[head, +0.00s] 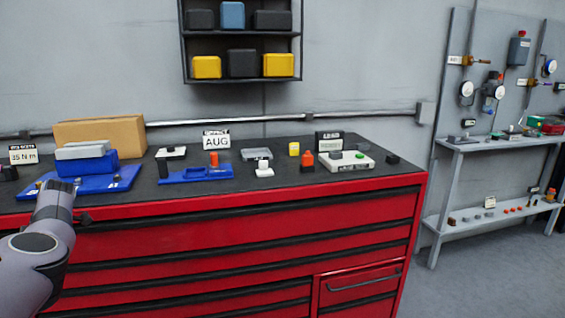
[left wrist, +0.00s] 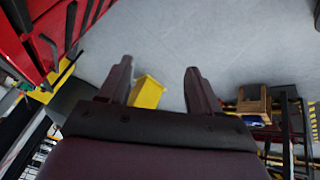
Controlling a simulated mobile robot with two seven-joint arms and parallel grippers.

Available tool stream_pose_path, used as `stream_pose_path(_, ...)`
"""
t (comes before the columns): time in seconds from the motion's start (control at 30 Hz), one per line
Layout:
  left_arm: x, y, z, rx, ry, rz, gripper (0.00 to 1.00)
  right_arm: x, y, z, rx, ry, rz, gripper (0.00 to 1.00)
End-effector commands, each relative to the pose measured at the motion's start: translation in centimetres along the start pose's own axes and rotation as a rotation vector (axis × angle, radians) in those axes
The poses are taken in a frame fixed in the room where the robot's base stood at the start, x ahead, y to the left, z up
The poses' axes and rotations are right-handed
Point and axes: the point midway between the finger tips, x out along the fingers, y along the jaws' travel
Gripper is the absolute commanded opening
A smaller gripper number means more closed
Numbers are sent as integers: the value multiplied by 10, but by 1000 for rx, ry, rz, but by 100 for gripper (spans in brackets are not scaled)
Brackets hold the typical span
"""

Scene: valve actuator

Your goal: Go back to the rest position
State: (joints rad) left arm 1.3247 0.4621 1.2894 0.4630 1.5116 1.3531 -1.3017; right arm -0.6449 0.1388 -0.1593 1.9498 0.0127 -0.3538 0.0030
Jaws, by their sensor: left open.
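My left arm comes in at the lower left of the head view, in front of the red workbench (head: 240,235). In the left wrist view my left gripper (left wrist: 160,82) is open. Its two dark fingers stand apart with nothing held between them. Behind them is grey floor, with a yellow box (left wrist: 147,92) beyond the left finger. The fingertips are hard to make out in the head view. My right gripper is in neither view.
Blue trays (head: 199,173), a cardboard box (head: 100,133) and several small parts lie on the benchtop. A black wall shelf (head: 241,33) hangs above. A grey rack with gauges (head: 485,145) stands at right. Floor (head: 480,270) between is clear.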

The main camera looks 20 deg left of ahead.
Motion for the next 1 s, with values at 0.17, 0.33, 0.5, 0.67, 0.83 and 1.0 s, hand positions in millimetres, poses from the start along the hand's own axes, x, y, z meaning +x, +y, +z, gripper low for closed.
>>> stream_pose_path(0.17, 32, 27, -74, -45, 397, 309, 64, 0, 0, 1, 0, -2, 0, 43)
stream_pose_path(0.33, 11, 51, -109, 21, 667, 660, 64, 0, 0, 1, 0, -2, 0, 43)
stream_pose_path(0.5, -30, 61, -94, 190, 829, 1027, 64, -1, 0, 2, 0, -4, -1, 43)
stream_pose_path(0.67, -66, 43, -40, 430, 871, 1354, 64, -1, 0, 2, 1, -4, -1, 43)
stream_pose_path(0.83, -82, -11, 40, 747, 807, 1642, 64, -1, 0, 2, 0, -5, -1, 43)
stream_pose_path(1.0, -74, -103, 118, 1099, 641, 1841, 64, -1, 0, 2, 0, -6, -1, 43)
